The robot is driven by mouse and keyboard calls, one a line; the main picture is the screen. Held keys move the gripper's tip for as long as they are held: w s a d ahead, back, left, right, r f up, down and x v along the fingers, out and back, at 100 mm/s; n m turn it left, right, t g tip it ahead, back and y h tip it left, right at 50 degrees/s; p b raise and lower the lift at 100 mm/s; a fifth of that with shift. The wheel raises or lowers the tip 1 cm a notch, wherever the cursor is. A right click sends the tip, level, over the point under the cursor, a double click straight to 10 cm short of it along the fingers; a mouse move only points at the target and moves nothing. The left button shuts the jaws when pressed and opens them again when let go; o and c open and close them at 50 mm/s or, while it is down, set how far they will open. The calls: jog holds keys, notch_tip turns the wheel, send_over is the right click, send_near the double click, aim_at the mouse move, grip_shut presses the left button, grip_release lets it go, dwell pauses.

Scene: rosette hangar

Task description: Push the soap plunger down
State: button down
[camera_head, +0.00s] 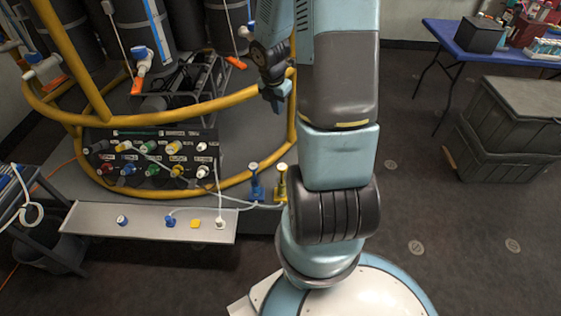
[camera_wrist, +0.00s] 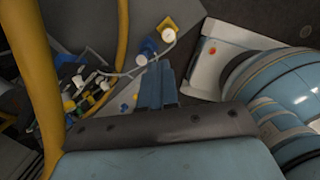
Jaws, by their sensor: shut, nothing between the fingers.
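Two pump-like fittings stand at the right end of the grey platform in the head view, a blue one (camera_head: 257,191) and a yellow one (camera_head: 281,191), each with a pale round top. Neither is labelled legibly, so I cannot tell which is the soap plunger. In the wrist view the yellow fitting (camera_wrist: 179,22) with its white top (camera_wrist: 168,35) and the blue fitting (camera_wrist: 149,46) lie just beyond my fingertips. My gripper (camera_head: 276,105) is shut and empty, above the fittings and apart from them in the head view. Its blue fingers (camera_wrist: 157,72) point towards them.
A yellow tubular rail (camera_head: 265,184) curves behind the fittings and beside my gripper. A panel of coloured connectors (camera_head: 150,160) stands to the left, above a grey tray (camera_head: 100,219). Thin white hoses run near the fittings. Grey crates (camera_head: 510,125) and a blue table (camera_head: 460,35) are far right.

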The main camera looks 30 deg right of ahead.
aim_at(281, 166)
jog(key=shift+s+d+f+n+g+y, duration=0.2)
jog(key=shift+f+n, duration=0.85)
jog(key=shift+f, duration=3.3)
jog(key=shift+s+d+f+n+g+y, duration=0.25)
jog(key=shift+f+n, duration=0.85)
jog(key=shift+f, duration=3.2)
jog(key=shift+s+a+f+n+t+y, duration=0.1)
jog(key=shift+f+n+y, duration=0.6)
jog(key=shift+f, duration=3.65)
jog(key=shift+n+h, duration=0.35)
